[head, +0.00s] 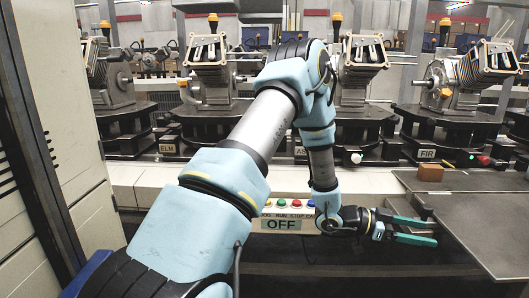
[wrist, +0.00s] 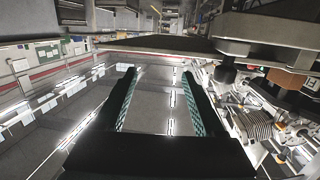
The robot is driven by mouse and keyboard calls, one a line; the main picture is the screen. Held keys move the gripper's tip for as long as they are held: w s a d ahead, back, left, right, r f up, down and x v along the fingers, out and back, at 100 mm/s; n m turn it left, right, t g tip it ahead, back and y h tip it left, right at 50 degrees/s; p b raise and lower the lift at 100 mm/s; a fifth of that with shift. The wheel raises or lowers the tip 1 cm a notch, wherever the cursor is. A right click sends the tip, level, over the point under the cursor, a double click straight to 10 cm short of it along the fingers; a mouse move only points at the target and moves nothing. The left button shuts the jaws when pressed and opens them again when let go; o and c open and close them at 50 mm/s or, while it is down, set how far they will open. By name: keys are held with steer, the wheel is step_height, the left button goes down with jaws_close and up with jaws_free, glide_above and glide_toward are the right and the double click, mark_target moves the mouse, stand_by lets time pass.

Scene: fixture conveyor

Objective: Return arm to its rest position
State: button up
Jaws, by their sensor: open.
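My gripper (head: 432,230) is at the lower right of the head view, at the end of my light-blue and grey arm, with its green-padded fingers pointing right. The fingers are apart with nothing between them. In the wrist view the two fingers of my gripper (wrist: 158,100) also stand apart and empty. My arm reaches up from the lower left, bends at the top middle and comes down to the gripper. It hides part of the conveyor behind it.
Several engine-like fixtures, one at the right (head: 460,80), stand on black bases along the conveyor. A control panel (head: 282,224) reading OFF has coloured buttons. A brown block (head: 430,173) lies near a grey plate (head: 490,220). A beige cabinet (head: 60,120) stands close at left.

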steer(key=w+a+n+t+y, duration=0.5)
steer(key=w+a+t, duration=0.2)
steer(key=w+a, duration=0.45)
steer(key=w+a+r+n+t+y, duration=0.1)
steer(key=w+a+n+y, duration=0.2)
steer(key=a, duration=0.6)
steer(key=a+r+n+t+y, duration=0.2)
steer(key=a+n+y, duration=0.15)
steer(key=a, duration=0.45)
steer(key=s+a+r+n+g+y, duration=0.3)
steer(key=s+a+n+g+y, duration=0.35)
steer(key=s+a, duration=0.95)
step_height(320, 180, up, 14)
steer(key=n+t+h+p, duration=0.1)
steer(key=h+p, duration=0.1)
steer(key=p, duration=1.2)
steer(key=shift+w, duration=0.1)
